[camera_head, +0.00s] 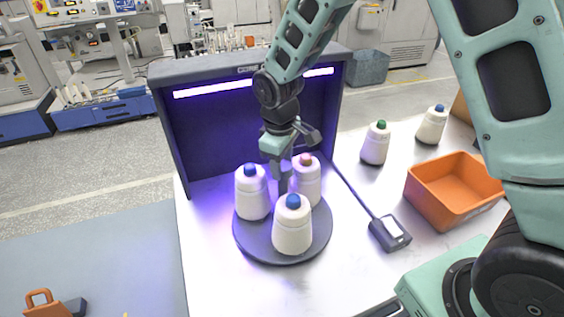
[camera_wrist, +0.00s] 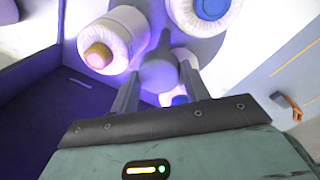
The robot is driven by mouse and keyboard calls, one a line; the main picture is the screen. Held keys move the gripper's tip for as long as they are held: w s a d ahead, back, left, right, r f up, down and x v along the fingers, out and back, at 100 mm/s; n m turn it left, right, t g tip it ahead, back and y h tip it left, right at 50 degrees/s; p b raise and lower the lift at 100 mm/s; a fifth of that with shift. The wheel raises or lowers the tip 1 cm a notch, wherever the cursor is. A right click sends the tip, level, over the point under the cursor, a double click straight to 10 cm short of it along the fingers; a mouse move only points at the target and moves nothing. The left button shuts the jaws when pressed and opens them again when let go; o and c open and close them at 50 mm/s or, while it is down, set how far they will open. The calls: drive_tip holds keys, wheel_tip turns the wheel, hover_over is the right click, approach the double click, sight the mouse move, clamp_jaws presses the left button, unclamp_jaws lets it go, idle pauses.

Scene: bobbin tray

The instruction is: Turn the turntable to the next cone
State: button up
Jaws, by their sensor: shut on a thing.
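The turntable (camera_head: 248,243) is a dark round disc on the white table, under a lamp booth. Three white cones stand upright on it: one with a blue top at the left (camera_head: 252,193), one with a blue top at the front (camera_head: 292,226), and one with a pink top at the back right (camera_head: 305,181). My gripper (camera_head: 282,172) reaches down between the cones. In the wrist view its fingers (camera_wrist: 158,88) are shut on the grey central knob (camera_wrist: 159,74) of the turntable. The pink-topped cone (camera_wrist: 105,45) is close beside one finger. The front cone partly hides the knob in the head view.
The dark booth (camera_head: 215,130) with a violet light strip stands behind the turntable. To the right are a green-topped cone (camera_head: 375,144), a blue-topped cone (camera_head: 431,125), an orange bin (camera_head: 450,205) and a small dark device (camera_head: 390,233) with a cable. The table's front left is clear.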

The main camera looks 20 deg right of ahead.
drive_tip(key=shift+w+r+n+y+p, duration=0.15)
drive_tip(key=shift+n+p, duration=0.2)
drive_tip(key=shift+n, duration=1.2)
drive_tip(key=shift+s+n+y+p, duration=0.15)
drive_tip(key=shift+n+p, duration=0.15)
drive_tip(key=shift+n, duration=1.25)
drive_tip(key=shift+n+p, duration=1.5)
drive_tip(key=shift+n, duration=1.8)
drive_tip(key=o, duration=1.4)
drive_tip(key=shift+d, duration=0.1)
drive_tip(key=shift+c, duration=0.2)
wheel_tip(320, 180, up, 17)
drive_tip(key=s+b, duration=0.1)
drive_tip(key=shift+s+d+y+b, duration=0.2)
drive_tip(key=shift+s+y+b, duration=0.05)
drive_tip(key=shift+y+b, duration=0.1)
drive_tip(key=shift+r, duration=0.1)
